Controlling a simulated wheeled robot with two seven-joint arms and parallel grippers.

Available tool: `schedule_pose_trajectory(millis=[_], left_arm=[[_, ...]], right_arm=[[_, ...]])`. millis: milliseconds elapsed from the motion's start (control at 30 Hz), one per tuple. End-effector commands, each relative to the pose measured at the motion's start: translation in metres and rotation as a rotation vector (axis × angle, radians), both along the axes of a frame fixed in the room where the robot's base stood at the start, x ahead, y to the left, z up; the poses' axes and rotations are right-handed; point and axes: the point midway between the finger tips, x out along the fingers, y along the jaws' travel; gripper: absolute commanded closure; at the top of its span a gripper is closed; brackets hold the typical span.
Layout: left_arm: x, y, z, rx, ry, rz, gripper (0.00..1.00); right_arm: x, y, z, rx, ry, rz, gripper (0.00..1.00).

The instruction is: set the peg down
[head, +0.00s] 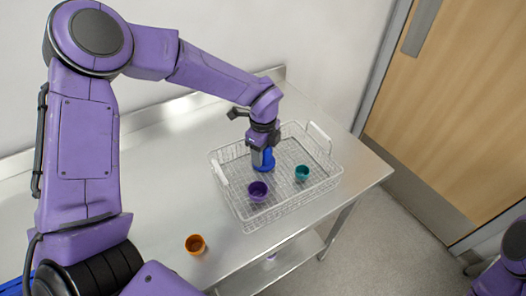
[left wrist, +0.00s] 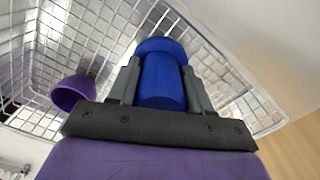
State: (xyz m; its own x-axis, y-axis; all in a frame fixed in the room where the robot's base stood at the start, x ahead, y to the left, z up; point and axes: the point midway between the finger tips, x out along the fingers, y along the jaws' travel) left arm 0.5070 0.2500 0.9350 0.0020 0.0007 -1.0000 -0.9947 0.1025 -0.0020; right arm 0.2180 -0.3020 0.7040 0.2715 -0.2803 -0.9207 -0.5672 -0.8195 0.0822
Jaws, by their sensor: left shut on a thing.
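The peg looks upright, with a wider rounded end away from the gripper. I cannot tell whether that end touches the basket floor. My right gripper is not in view; only a bit of purple arm shows at the lower right edge.
The white wire basket (head: 245,218) stands on a metal table (head: 170,220). In it are a purple cup (head: 258,191), close to the peg, and a teal cup (head: 302,173). An orange cup (head: 195,244) stands on the table outside. A wall is behind the table.

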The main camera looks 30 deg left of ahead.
Motion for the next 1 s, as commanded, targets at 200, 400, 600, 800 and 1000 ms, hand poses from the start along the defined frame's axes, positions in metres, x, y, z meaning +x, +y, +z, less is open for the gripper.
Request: schedule_pose_trajectory(millis=[200, 400, 600, 800, 1000], left_arm=[[0.000, 0.000, -0.003, 0.000, 0.001, 0.000, 0.26], [0.000, 0.000, -0.003, 0.000, 0.001, 0.000, 0.26], [0.001, 0.000, 0.012, -0.001, -0.004, 0.000, 0.26], [0.001, 0.000, 0.064, -0.003, -0.006, 0.002, 0.26], [0.000, 0.000, 0.106, 0.000, -0.002, 0.001, 0.26]], right_arm=[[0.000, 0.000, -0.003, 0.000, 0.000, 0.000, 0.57], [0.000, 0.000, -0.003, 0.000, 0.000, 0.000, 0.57], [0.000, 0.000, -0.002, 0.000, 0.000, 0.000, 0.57], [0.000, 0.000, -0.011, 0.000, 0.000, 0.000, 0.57], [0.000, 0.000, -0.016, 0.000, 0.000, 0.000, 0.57]])
